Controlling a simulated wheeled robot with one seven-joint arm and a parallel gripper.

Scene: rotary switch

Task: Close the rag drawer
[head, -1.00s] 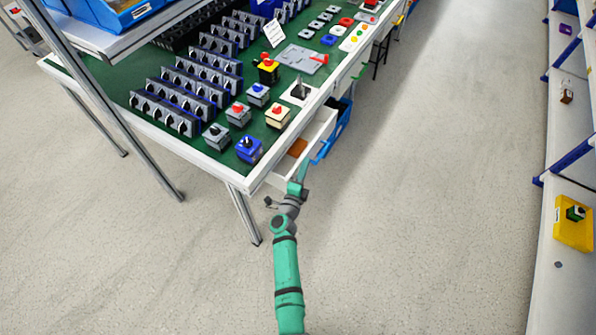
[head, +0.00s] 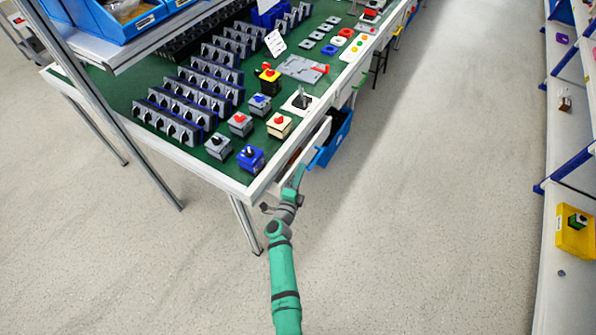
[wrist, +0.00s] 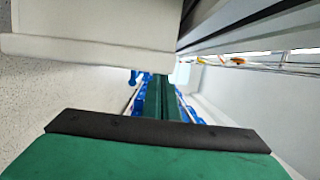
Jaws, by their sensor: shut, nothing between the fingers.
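The rag drawer (head: 318,141) is a white drawer under the near right edge of the workbench. It stands out from the bench by only a narrow gap. Its inside is mostly hidden and I cannot make out the rag. My gripper (head: 300,172) is at the near part of the drawer's front, on the aisle side; I cannot tell whether it touches. In the wrist view my green gripper fingers (wrist: 168,105) are together with nothing between them. A white panel fills the upper left of that view; I cannot tell for sure which part it is.
The green-topped workbench (head: 160,140) holds rows of rotary switches and several small switch boxes. A blue bin (head: 336,142) hangs just beyond the drawer. Shelving with a yellow box (head: 575,230) stands at the right. The aisle floor between is clear.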

